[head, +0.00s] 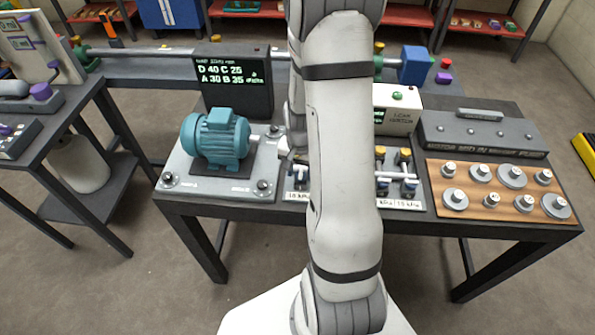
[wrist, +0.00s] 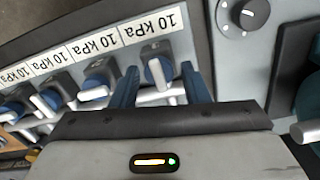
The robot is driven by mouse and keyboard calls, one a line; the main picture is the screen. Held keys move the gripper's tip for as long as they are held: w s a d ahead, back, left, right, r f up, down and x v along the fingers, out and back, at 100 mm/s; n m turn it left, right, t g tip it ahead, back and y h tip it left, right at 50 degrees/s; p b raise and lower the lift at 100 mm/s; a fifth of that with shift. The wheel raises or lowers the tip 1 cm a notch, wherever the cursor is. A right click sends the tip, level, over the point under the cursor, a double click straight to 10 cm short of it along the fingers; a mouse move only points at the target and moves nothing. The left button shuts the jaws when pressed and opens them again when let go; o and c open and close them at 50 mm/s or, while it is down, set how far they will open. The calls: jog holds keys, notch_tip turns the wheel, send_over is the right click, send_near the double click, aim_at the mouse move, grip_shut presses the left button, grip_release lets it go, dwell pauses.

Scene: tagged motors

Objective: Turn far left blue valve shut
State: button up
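A row of blue valves with white lever handles runs across the wrist view, each by a "10 kPa" label. The end valve (wrist: 158,70), nearest the teal motor, is the far left one seen from the head. Its handle points roughly up and down in the wrist view. My gripper (wrist: 162,85) is open, its two dark blue fingers on either side of this valve, with gaps showing beside the handle. The neighbouring valve (wrist: 96,88) has a handle slanted differently. In the head view my arm hides my gripper and most of the row.
The teal motor (head: 216,138) stands on a grey plate left of the valves. A display box (head: 236,82) stands behind it. A wooden board (head: 477,200) with several metal weights lies to the right. A dial (wrist: 249,14) is close to my gripper.

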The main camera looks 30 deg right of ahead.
jog(key=c, duration=0.7)
jog(key=shift+a, duration=0.15)
jog(key=shift+c, duration=0.2)
jog(key=shift+w+d+n+b, duration=0.15)
jog(key=shift+n+b, duration=0.35)
jog(key=shift+n, duration=0.3)
jog(key=shift+s+d+n+b, duration=0.1)
jog(key=shift+n+b, duration=0.4)
jog(key=shift+n, duration=0.3)
jog(key=n+b, duration=0.2)
jog(key=n, duration=0.3)
jog(key=shift+w, duration=0.1)
jog(key=n+b, duration=0.2)
jog(key=n, duration=0.3)
jog(key=n+b, duration=0.1)
jog(key=n, duration=0.3)
jog(key=shift+r+n, duration=0.1)
jog(key=shift+n, duration=0.2)
